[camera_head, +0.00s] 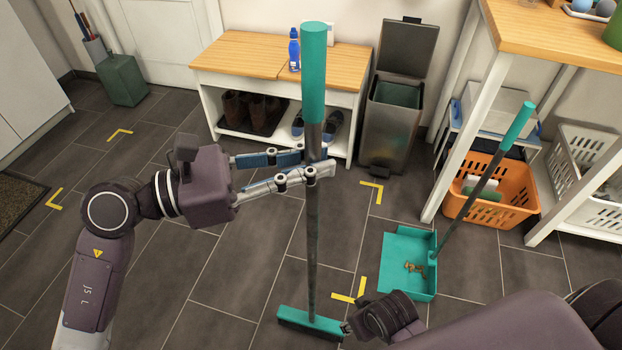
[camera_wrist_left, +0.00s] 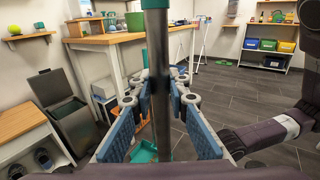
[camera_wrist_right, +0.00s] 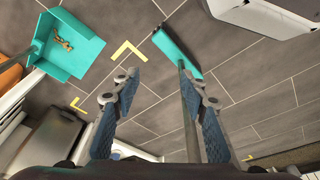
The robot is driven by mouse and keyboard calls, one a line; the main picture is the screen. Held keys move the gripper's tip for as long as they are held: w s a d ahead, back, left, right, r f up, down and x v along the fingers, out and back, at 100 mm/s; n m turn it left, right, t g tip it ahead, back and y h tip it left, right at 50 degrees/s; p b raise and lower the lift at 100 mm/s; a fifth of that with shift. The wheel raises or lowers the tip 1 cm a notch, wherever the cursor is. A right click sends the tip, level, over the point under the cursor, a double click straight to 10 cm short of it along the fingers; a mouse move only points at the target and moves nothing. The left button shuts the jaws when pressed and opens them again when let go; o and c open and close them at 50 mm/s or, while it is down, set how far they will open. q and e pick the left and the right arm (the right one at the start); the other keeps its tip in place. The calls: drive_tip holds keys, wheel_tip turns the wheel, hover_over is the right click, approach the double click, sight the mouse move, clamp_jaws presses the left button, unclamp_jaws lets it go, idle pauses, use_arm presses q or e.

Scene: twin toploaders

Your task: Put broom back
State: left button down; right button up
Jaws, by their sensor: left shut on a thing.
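The broom has a teal grip (camera_head: 314,70), a dark grey pole (camera_head: 313,225) and a teal head (camera_head: 310,322). It stands about upright, with its head at the floor. My left gripper (camera_head: 312,168) is shut on the broom pole just below the teal grip. The pole also runs between the blue finger pads in the left wrist view (camera_wrist_left: 160,95). My right gripper (camera_wrist_right: 160,110) is open; in its wrist view the broom pole passes close to the right finger, and I cannot tell whether they touch. In the head view only part of my right gripper shows.
A teal dustpan (camera_head: 408,262) with brown debris stands right of the broom. A shoe bench (camera_head: 275,55), a grey pedal bin (camera_head: 395,125) and an orange basket (camera_head: 492,195) line the back. A green container (camera_head: 122,80) holds long tools. Yellow corner marks (camera_head: 372,190) lie on the floor.

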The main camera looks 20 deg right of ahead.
use_arm(q)
wheel_tip(320, 180, down, 3)
drive_tip(key=shift+f+b, duration=0.15)
drive_tip(key=shift+b, duration=0.15)
use_arm(e)
wheel_tip(320, 180, up, 3)
drive_tip(key=shift+f, duration=0.1)
use_arm(q)
drive_tip(key=shift+f, duration=0.15)
drive_tip(key=c, duration=1.9)
unclamp_jaws()
drive_tip(key=shift+o, duration=0.3)
use_arm(e)
drive_tip(key=shift+w+r, duration=0.1)
drive_tip(key=shift+r, duration=0.3)
